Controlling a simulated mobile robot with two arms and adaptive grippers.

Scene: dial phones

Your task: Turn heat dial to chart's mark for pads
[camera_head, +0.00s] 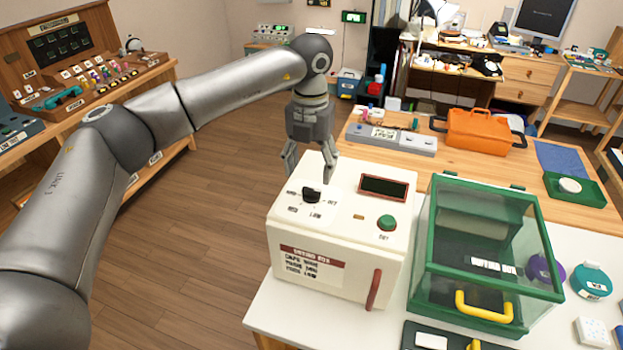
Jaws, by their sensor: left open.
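A white box unit (340,262) stands on the white table. Its sloped top has a black heat dial (311,195) with small printed marks around it; OFF seems to be at its right and LOW at its front. The dial's exact pointing is too small to tell. A chart label (312,264) with several lines is on the unit's front, too blurred to read surely. My left gripper (309,170) is open, pointing down, just above and behind the dial, with one fingertip close to the dial's right. I cannot tell whether it touches. My right gripper is not in view.
The unit also has a dark display (384,187), a green button (387,222) and a red handle (374,289). A green-framed clear case (485,250) with a yellow handle stands close to its right. An orange toolbox (478,131) sits on the wooden table behind.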

